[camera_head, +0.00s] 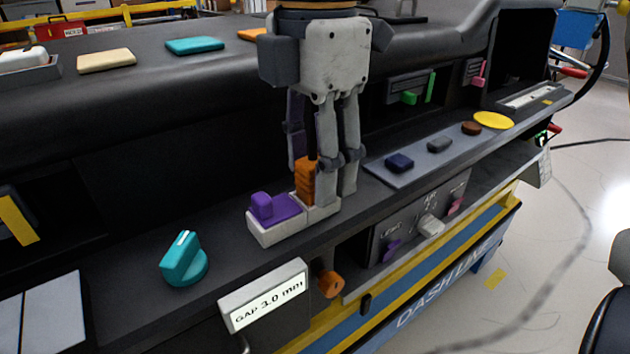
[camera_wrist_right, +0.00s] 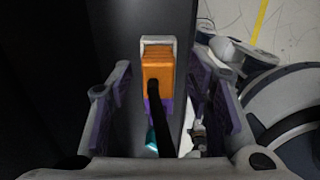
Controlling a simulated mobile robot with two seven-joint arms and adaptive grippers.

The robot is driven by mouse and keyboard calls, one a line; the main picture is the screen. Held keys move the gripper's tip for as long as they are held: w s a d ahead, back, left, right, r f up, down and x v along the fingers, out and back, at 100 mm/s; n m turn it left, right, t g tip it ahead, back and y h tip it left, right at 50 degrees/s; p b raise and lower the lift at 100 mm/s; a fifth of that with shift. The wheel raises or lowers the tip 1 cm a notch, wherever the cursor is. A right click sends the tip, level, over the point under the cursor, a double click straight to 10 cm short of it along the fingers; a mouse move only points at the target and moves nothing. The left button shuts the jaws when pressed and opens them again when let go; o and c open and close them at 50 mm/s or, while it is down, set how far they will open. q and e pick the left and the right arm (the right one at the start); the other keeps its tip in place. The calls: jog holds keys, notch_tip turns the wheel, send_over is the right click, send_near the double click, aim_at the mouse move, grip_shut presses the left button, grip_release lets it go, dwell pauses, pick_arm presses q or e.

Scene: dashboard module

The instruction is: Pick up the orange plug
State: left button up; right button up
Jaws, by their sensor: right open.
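The orange plug (camera_head: 305,180) stands upright in the white socket block (camera_head: 292,231) on the dashboard ledge, beside a purple piece (camera_head: 273,207). In the right wrist view the orange plug (camera_wrist_right: 157,73) lies between my right gripper's fingers, with a dark cable running from it. My right gripper (camera_head: 324,185) points down over the plug, its fingers spread to either side. In the wrist view the purple-padded fingers (camera_wrist_right: 165,95) are open, with gaps on both sides of the plug. The fingers partly hide the plug in the head view. My left gripper is not in view.
A teal knob (camera_head: 184,260) and a "GAP 3.0 mm" sign (camera_head: 266,299) are left and in front of the block. A grey panel with buttons (camera_head: 425,157) lies to the right. The dash top (camera_head: 150,75) overhangs the ledge behind.

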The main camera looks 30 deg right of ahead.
jog(key=shift+f, duration=0.5)
grip_shut()
jog(key=shift+w+r, duration=0.1)
jog(key=shift+r, duration=0.3)
jog(key=r, duration=0.3)
jog(key=shift+s+a+r, duration=0.15)
jog(key=shift+s, duration=0.15)
jog(key=s+a+r, duration=0.3)
jog(key=s+r, duration=1)
